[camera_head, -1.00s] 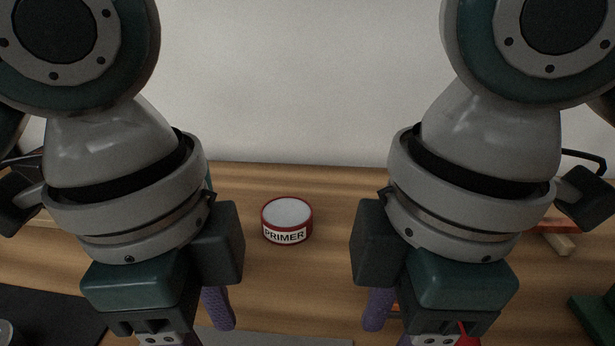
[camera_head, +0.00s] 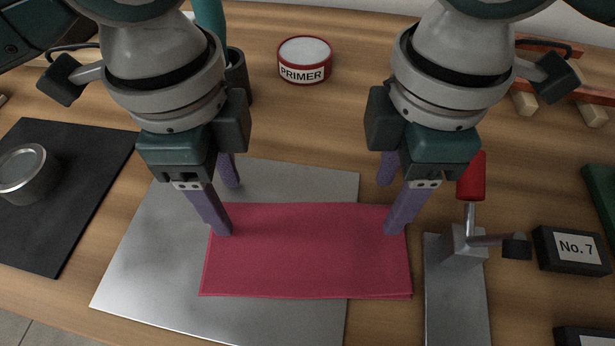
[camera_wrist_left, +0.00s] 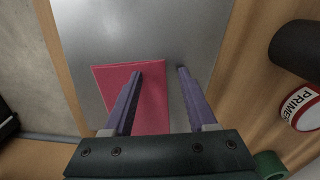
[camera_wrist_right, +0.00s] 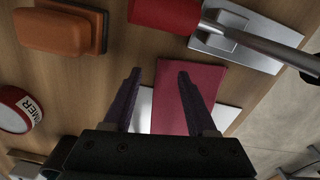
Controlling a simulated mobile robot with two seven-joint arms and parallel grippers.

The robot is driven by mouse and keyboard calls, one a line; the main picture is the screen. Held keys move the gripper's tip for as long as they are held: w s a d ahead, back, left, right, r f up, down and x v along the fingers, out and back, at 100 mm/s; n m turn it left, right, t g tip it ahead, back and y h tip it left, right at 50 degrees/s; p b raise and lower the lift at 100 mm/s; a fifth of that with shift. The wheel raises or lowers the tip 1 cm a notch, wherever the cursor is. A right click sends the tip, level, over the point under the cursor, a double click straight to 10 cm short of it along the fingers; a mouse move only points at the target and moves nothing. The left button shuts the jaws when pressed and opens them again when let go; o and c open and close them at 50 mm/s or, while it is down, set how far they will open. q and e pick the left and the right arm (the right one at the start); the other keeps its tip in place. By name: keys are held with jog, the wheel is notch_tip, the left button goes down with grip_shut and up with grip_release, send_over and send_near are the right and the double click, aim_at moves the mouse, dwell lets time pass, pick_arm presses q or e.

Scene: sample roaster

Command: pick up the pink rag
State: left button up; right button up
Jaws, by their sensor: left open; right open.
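The pink rag (camera_head: 305,255) lies flat as a rectangle, mostly on a grey metal sheet (camera_head: 150,285), its right end past the sheet's edge. My left gripper (camera_head: 226,202) is open at the rag's far left corner, with one finger over the rag and the other beyond its far edge. My right gripper (camera_head: 391,204) is open at the far right corner, likewise straddling the far edge. The rag also shows in the left wrist view (camera_wrist_left: 150,110) and the right wrist view (camera_wrist_right: 208,80). I cannot tell whether the fingertips touch it.
A primer tin (camera_head: 304,62) stands behind. A clamp-like metal tool with a red handle (camera_head: 471,178) is close right of the rag, near a No.7 block (camera_head: 571,250). A black mat (camera_head: 75,170) with a round metal tin (camera_head: 27,172) lies left.

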pick_arm(q)
jog(key=shift+f, duration=0.25)
pick_arm(e)
jog(key=shift+f, duration=0.25)
jog(key=shift+f, duration=0.25)
pick_arm(q)
jog(key=shift+c, duration=1)
pick_arm(e)
jog(key=shift+c, duration=1.1)
pick_arm(q)
jog(key=c, duration=0.7)
pick_arm(e)
jog(key=c, duration=0.7)
pick_arm(q)
grip_shut()
